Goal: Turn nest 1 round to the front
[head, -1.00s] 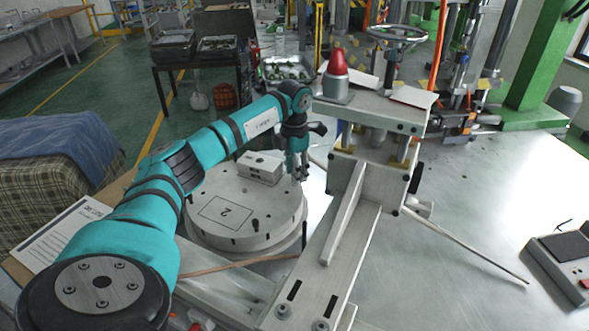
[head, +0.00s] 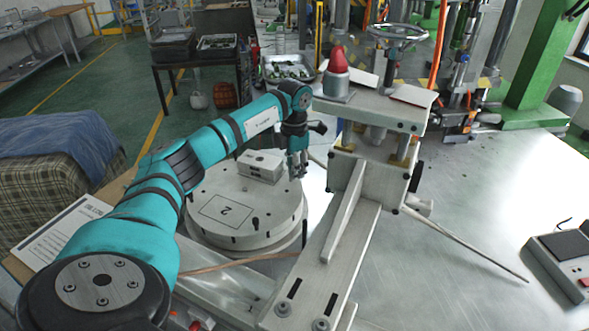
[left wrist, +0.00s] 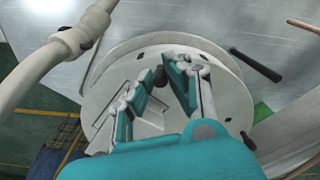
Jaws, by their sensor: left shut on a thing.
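The round white turntable (head: 230,226) lies in the middle of the head view. Its near side carries a marked rectangle with the number 2 (head: 226,210), so that place faces the front. A pale metal block (head: 261,166) sits on the far side; no number 1 is readable there. My left gripper (head: 297,177) is at the disc's far right edge, beside the block, pointing down. In the left wrist view its fingers (left wrist: 158,80) close around a small dark peg (left wrist: 159,76) on the disc (left wrist: 146,119). My right gripper is not in view.
A pale rail (head: 338,258) runs along the disc's right side. A control box (head: 565,262) lies far right on mostly clear metal table.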

